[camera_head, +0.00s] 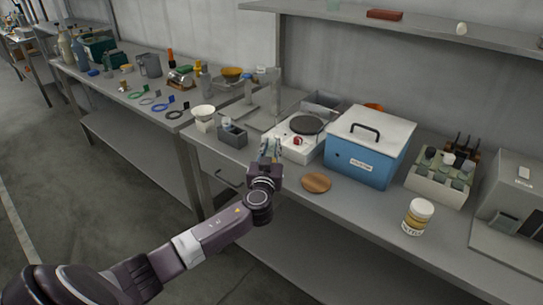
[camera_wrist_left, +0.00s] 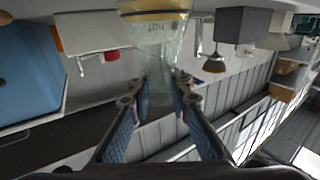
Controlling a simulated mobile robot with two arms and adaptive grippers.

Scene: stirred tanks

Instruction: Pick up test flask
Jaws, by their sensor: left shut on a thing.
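The test flask (camera_wrist_left: 158,38) is clear glass with faint markings and a yellowish band at its wide end, which is cut by the top edge of the left wrist view. Its narrow neck lies between the fingers of my left gripper (camera_wrist_left: 160,92), which is shut on it. In the head view my left gripper (camera_head: 268,162) is at the front of the bench, and the flask shows only as a small pale shape (camera_head: 270,147) partly hidden behind the fingers. I cannot tell whether the flask touches the bench. My right gripper is not in view.
A grey bin (camera_head: 233,136) stands left of the gripper, and a white hotplate (camera_head: 300,147) behind right. A blue box (camera_head: 365,155), wooden disc (camera_head: 316,183) and yellow-labelled jar (camera_head: 418,217) stand to the right. Bare bench lies around the disc.

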